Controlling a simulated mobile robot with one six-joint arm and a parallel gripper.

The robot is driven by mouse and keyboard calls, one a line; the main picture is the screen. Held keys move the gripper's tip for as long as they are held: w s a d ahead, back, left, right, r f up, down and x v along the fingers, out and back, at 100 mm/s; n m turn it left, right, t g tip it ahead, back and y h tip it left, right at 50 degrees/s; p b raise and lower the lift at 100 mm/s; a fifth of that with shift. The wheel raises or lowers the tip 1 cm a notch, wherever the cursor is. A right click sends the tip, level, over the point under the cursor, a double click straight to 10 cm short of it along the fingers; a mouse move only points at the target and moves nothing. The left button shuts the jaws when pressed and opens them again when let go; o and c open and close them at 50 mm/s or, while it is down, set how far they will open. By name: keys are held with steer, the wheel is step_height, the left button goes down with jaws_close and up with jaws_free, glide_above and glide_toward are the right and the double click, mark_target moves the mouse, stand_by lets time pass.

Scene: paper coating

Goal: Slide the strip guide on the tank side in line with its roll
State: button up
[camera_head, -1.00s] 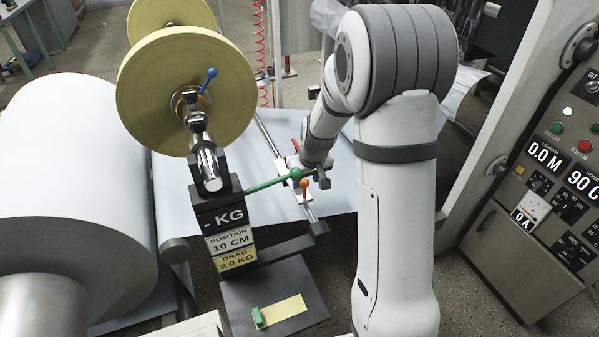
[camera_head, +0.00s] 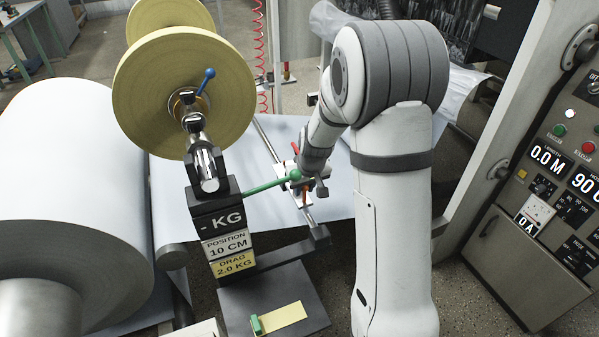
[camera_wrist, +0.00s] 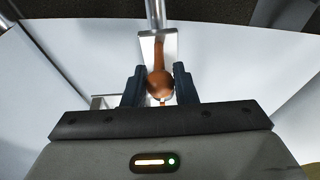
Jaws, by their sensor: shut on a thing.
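The strip guide is a pale metal block (camera_wrist: 169,45) on a round rail (camera_wrist: 155,12), with an orange-brown knob (camera_wrist: 160,84) on a stem. In the wrist view my gripper (camera_wrist: 160,92) is shut on this knob, with a dark jaw on each side. In the head view my gripper (camera_head: 308,176) is at the rail (camera_head: 268,145), and the knob is mostly hidden. Two yellow rolls, a near one (camera_head: 150,95) and a far one (camera_head: 150,14), sit on a shaft to the upper left. I cannot tell which side the tank is on.
A green lever (camera_head: 270,184) with a ball end reaches close to my gripper from the post reading POSITION 10 CM (camera_head: 228,243). A large white paper roll (camera_head: 70,180) fills the left. A control panel (camera_head: 560,180) stands right. White web lies under the rail.

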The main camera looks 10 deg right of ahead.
steer(key=shift+c, duration=0.7)
steer(key=shift+w+a, duration=0.15)
steer(key=shift+w, duration=0.55)
steer(key=shift+w+a, duration=0.1)
steer(key=shift+w, duration=0.55)
steer(key=o, duration=1)
steer(key=s+r+p, duration=0.5)
steer(key=s+r, duration=0.3)
steer(key=r, duration=0.4)
steer(key=s+r+p, duration=0.5)
steer(key=s+r, duration=0.2)
steer(key=r, duration=0.5)
steer(key=s+r+p, duration=0.1)
steer(key=s+r, duration=0.1)
steer(key=s, duration=0.3)
steer(key=s+r+m+p, duration=0.1)
steer(key=s+r+p, duration=0.1)
steer(key=s, duration=0.2)
steer(key=s+r+m+p, duration=0.1)
steer(key=s+r+p, duration=0.1)
steer(key=s, duration=0.3)
steer(key=shift+s+d+r+g+h, duration=0.3)
steer(key=shift+d+r+g, duration=0.1)
steer(key=shift+r, duration=0.2)
